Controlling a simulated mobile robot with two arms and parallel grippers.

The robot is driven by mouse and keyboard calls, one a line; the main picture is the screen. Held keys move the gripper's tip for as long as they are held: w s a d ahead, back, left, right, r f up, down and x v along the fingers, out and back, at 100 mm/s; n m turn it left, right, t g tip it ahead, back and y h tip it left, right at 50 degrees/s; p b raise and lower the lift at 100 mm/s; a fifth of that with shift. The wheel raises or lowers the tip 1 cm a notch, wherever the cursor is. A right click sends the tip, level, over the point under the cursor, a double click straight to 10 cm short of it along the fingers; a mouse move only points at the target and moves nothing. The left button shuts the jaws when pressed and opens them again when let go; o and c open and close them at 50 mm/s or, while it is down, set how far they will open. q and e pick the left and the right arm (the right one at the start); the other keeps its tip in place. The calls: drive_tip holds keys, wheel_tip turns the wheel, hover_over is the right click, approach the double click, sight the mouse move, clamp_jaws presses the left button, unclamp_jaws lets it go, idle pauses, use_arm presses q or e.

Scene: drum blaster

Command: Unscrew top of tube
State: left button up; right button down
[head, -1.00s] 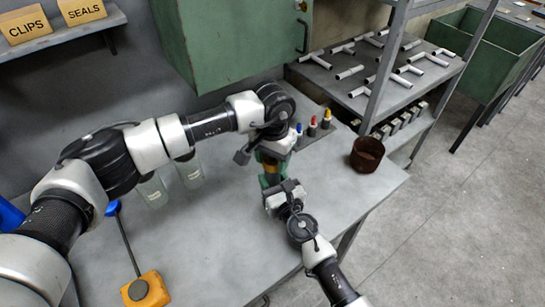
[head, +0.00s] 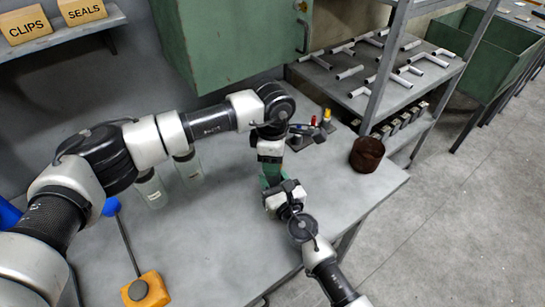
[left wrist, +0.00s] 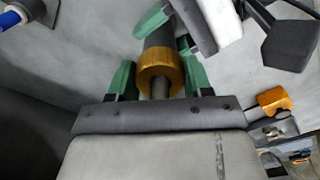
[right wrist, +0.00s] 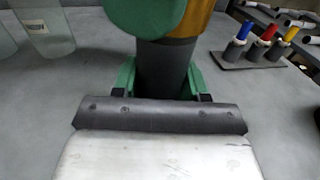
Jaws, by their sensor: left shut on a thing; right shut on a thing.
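The tube (right wrist: 165,70) is dark grey and stands roughly upright between my two grippers over the table. Its gold top (left wrist: 160,66) sits between the green fingers of my left gripper (left wrist: 159,78), which is shut on it from above. My right gripper (right wrist: 160,80) is shut around the grey body lower down. The gold top also shows at the upper edge of the right wrist view (right wrist: 197,18). In the head view the grippers meet near the table's middle, and their green fingers hide most of the tube.
A small rack (right wrist: 250,55) with blue, red and yellow-topped items stands close behind the grippers. A brown pot (head: 367,154) is at the table's right. Clear jars (head: 153,190) stand left, under my left arm. An orange block (head: 147,290) with a rod lies in front.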

use_arm(q)
drive_tip(key=n, duration=0.8)
drive_tip(key=shift+n, duration=0.3)
drive_tip(key=n, duration=1.4)
drive_tip(key=shift+r, duration=0.1)
drive_tip(key=n, duration=0.8)
drive_tip(key=shift+n, duration=0.3)
drive_tip(key=shift+r, duration=0.25)
